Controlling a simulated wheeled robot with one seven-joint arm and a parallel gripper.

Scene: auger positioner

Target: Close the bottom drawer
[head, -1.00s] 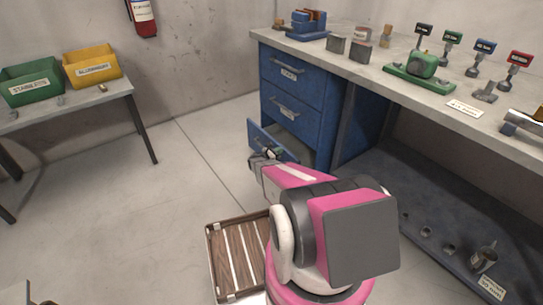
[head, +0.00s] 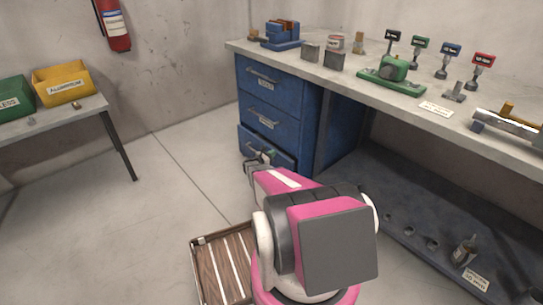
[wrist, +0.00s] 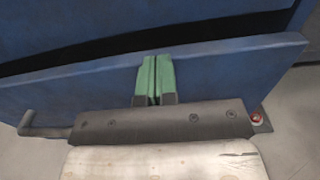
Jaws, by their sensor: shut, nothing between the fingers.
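The bottom drawer (head: 250,140) is the lowest of the drawers in the blue cabinet under the workbench. In the head view its front sits close to the cabinet face. In the wrist view the drawer front (wrist: 225,68) runs across the picture, with a dark gap above it, so it stands slightly out. My gripper (head: 263,157) is at the drawer front in the head view and hides part of it. In the wrist view my gripper's green fingers (wrist: 155,78) are shut together, empty, with their tips at the drawer front; contact is not certain.
The two upper drawers (head: 268,119) look closed. The workbench top (head: 410,98) holds a green fixture (head: 392,72) and several tools. A side table (head: 90,106) with bins is at left; the floor between is clear.

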